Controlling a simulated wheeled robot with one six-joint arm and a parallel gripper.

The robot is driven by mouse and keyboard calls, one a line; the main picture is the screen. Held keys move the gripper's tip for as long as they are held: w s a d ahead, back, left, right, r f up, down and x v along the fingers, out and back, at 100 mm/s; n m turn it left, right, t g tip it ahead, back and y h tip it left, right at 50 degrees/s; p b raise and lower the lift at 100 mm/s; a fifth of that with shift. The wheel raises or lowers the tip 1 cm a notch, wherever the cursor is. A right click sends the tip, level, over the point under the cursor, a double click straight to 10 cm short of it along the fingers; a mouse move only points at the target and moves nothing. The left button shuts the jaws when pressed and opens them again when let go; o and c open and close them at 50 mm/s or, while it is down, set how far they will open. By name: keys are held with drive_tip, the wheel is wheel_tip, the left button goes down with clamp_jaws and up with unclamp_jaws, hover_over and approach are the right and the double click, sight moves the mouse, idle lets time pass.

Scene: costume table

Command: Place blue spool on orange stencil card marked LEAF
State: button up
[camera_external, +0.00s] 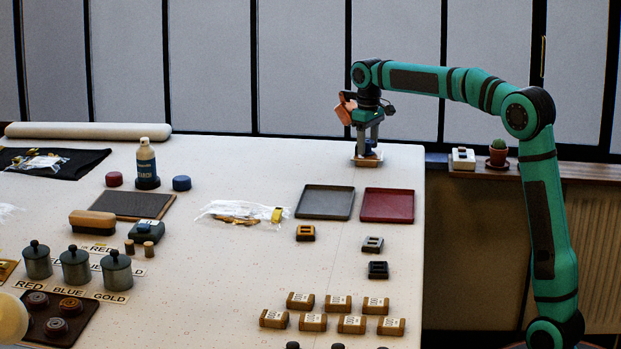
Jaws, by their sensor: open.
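My gripper (367,150) points straight down at the far right end of the table, with its two fingers apart. A small flat brown-orange and pale object (367,161) is at the fingertips. I cannot tell whether it lies between the fingers or just below them, or whether it is the orange LEAF stencil card; no LEAF marking is readable. A short round dark-blue piece (181,183) stands right of the starch bottle. It may be the blue spool, but it is too small to be sure. My gripper is far to its right.
A grey tray (325,203) and a red tray (387,206) lie in front of my gripper. A clear plastic bag (240,213) lies left of them. The starch bottle (146,163) stands tall at back left. Several labelled brown blocks (337,304) fill the front right.

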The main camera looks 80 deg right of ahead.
sight(368, 142)
wheel_tip(368, 142, up, 12)
idle(0.5)
drive_tip(key=shift+f, duration=0.1)
drive_tip(key=s+a+r+n+t+h, duration=0.1)
drive_tip(key=s+a+r+t, duration=0.15)
drive_tip(key=a, duration=0.75)
drive_tip(key=s+a+r+n+t+h, duration=0.1)
drive_tip(key=a+r+t, duration=0.15)
drive_tip(key=a, duration=0.65)
drive_tip(key=s+a+r+n+t+h, duration=0.1)
drive_tip(key=s+a+t, duration=0.15)
drive_tip(key=a, duration=0.75)
drive_tip(key=s+a+f+n+t+y, duration=0.2)
drive_tip(key=s+a+t, duration=0.8)
drive_tip(key=s+a, duration=0.7)
wheel_tip(368, 142, down, 2)
drive_tip(key=shift+s+a+f+y, duration=0.1)
drive_tip(key=shift+s+a+y, duration=0.35)
drive_tip(key=shift+s, duration=0.55)
